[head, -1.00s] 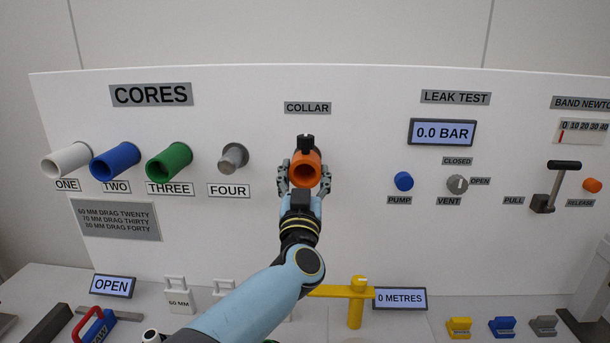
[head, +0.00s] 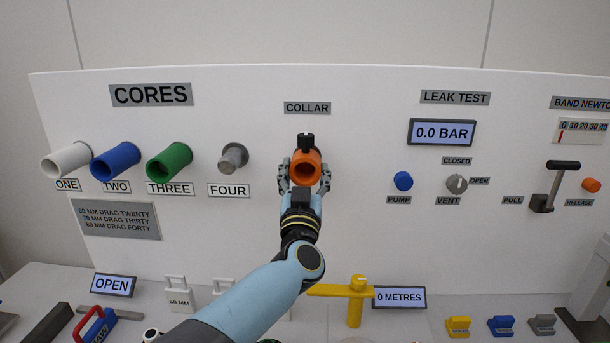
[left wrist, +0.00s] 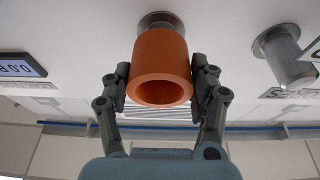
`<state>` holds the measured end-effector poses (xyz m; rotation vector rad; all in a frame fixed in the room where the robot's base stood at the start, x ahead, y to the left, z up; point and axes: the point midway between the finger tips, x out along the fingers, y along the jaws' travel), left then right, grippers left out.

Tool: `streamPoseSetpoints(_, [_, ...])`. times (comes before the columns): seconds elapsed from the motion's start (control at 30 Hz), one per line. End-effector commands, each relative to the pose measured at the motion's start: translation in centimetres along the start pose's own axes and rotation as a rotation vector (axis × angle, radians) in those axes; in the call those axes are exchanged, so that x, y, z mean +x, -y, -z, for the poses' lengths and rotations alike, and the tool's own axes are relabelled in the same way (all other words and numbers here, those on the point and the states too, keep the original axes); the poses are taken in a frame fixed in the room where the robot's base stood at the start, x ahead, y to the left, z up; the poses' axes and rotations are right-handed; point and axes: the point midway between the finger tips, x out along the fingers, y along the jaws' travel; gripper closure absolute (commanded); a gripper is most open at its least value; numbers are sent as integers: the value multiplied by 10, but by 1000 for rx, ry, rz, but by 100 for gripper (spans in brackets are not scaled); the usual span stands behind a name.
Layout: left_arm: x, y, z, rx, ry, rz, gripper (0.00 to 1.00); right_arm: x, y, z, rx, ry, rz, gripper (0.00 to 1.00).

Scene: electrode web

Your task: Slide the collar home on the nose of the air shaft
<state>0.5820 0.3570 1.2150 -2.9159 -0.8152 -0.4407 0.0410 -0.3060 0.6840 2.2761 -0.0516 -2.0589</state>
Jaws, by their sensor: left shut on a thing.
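The orange collar (head: 305,168) is a hollow ring with a black knob on top, at the board under the COLLAR label. It also shows in the left wrist view (left wrist: 160,50), with a grey round peg end (left wrist: 160,19) behind it. My left gripper (head: 305,178) is shut on the collar, one finger on each side; both fingers (left wrist: 160,85) touch its sides in the left wrist view. I cannot tell how far the collar sits on the peg. I cannot make out the air shaft's nose in these frames. My right gripper is not in view.
White, blue (head: 115,161) and green cores stick out from the board at left, beside a bare grey peg (head: 233,158) marked FOUR. A yellow post with an arm (head: 356,310) stands below right. A pump button (head: 403,181) and a lever (head: 553,187) are at right.

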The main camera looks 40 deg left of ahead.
Motion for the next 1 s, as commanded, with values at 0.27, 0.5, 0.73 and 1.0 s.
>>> streamPoseSetpoints(0.27, [7,0,-2,1,-1,0,98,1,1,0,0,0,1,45])
streamPoseSetpoints(0.5, [13,0,-3,0,-1,1,98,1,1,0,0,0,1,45])
streamPoseSetpoints(0.73, [18,0,-6,-1,0,0,98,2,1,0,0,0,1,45])
streamPoseSetpoints(1.0, [25,0,-7,-1,-1,0,98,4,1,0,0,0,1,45])
